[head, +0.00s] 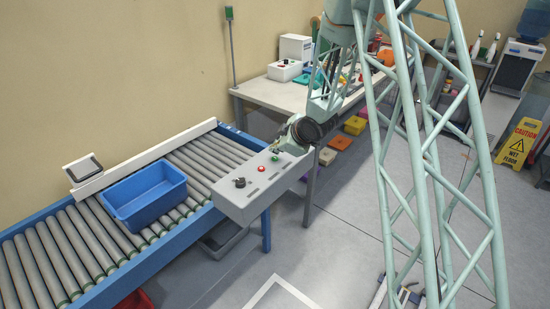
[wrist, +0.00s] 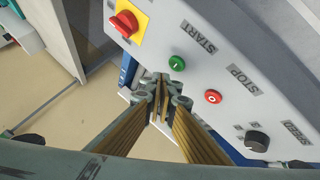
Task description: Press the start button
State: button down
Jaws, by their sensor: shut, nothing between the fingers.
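A red button (wrist: 213,97) sits beside STOP, and a black knob (wrist: 256,140) beside SPEED. The green button also shows small in the head view (head: 275,158). My gripper (wrist: 161,88) is shut and empty. Its fingertips appear just below and left of the green button in the wrist view, with a visible gap in the picture. Their height above the panel is hard to judge.
A red rotary switch on a yellow plate (wrist: 126,22) sits at the panel's upper left in the wrist view. A blue crate (head: 146,225) stands on the conveyor rollers (head: 45,262). A white table (head: 262,92) with coloured items stands behind the panel.

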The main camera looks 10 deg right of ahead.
aim_at(275, 159)
jog(key=shift+r+p, duration=1.1)
jog(key=shift+r, duration=0.8)
